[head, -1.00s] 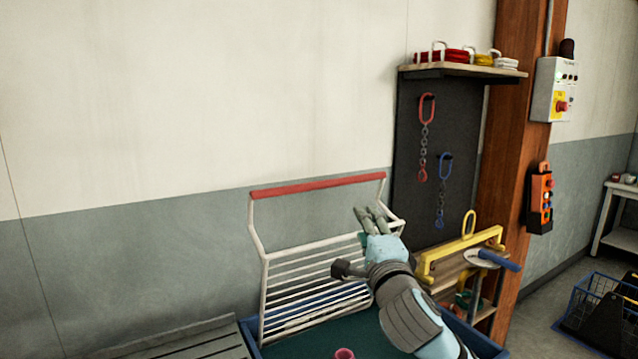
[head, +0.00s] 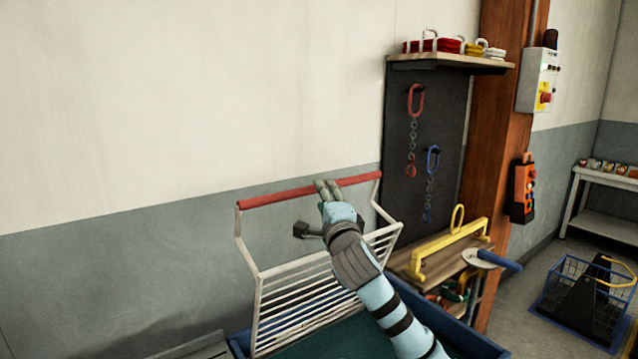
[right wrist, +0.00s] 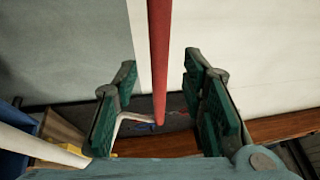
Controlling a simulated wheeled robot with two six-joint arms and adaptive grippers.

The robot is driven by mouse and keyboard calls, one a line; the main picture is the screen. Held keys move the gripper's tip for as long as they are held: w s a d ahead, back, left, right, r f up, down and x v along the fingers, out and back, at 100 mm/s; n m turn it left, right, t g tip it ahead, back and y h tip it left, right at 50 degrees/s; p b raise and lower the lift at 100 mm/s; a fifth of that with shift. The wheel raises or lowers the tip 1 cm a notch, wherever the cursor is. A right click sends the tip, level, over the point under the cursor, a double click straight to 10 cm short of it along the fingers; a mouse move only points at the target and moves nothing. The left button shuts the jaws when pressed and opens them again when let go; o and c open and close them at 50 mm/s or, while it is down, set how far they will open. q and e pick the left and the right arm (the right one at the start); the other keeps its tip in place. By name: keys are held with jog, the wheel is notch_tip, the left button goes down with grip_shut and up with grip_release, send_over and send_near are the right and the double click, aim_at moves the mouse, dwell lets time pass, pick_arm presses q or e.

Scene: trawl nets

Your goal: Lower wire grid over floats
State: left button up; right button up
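The white wire grid (head: 300,300) stands tilted up at the blue crate (head: 400,290), with a red bar (head: 270,196) along its top. My right gripper (head: 326,188) is at the red bar, right of its middle. In the right wrist view the red bar (right wrist: 159,50) runs between the two green-padded fingers, with a gap on both sides, so the gripper is open around it. The floats are not visible now; the crate's inside is mostly hidden. My left gripper is not in view.
A yellow frame (head: 450,248) lies on a wooden stand right of the crate. A dark panel with a red chain (head: 412,130) and a blue chain (head: 431,185) hangs behind. A slatted grey surface (head: 195,347) is at lower left. A blue wire basket (head: 580,305) stands on the floor at right.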

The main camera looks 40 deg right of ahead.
jog(key=p+x, duration=0.1)
jog(key=x, duration=0.4)
jog(key=shift+w, duration=0.3)
grip_shut()
